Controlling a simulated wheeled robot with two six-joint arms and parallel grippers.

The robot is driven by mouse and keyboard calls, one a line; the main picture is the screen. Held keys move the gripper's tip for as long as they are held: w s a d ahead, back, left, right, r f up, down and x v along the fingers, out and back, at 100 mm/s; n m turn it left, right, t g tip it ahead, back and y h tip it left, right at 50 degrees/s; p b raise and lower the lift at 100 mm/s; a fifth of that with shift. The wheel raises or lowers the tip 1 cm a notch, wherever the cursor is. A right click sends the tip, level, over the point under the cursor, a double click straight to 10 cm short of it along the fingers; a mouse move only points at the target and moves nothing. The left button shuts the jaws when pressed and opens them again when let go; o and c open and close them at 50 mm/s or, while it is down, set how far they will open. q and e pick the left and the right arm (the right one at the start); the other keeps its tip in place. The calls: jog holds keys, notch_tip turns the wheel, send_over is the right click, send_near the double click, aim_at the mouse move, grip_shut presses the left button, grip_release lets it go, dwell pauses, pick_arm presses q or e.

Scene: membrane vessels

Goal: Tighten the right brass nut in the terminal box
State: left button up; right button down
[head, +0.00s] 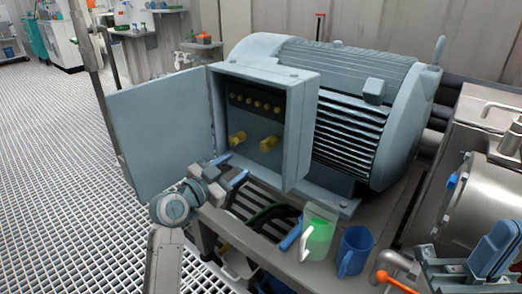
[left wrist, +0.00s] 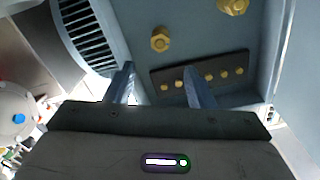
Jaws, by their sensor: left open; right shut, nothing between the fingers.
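The grey terminal box (head: 302,130) on the motor's side is open. Inside are two large brass nuts, the right brass nut (head: 269,144) and the left brass nut (head: 238,138), below a dark strip of small brass terminals (head: 256,103). My left gripper (head: 229,169) is open and empty, in front of the lower part of the box. In the left wrist view, its two blue fingers (left wrist: 159,85) stand apart, with the right brass nut (left wrist: 160,39) beyond them and the left nut (left wrist: 232,6) at the top edge. Neither finger visibly touches a nut.
The box door (head: 158,125) stands open to the left. The big motor (head: 360,110) fills the space behind. A green-glowing cup (head: 318,236) and a blue mug (head: 355,250) stand on the bench to the right of my left gripper.

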aim_at(263, 147)
pick_arm(q)
jog(key=b+x, duration=0.2)
jog(key=x, duration=0.7)
jog(key=shift+w+d, duration=0.1)
jog(key=shift+w, duration=0.05)
jog(key=shift+b+x, duration=0.35)
jog(key=shift+x, duration=0.4)
jog(key=shift+r, duration=0.1)
jog(key=shift+c, duration=0.4)
jog(key=c, duration=0.9)
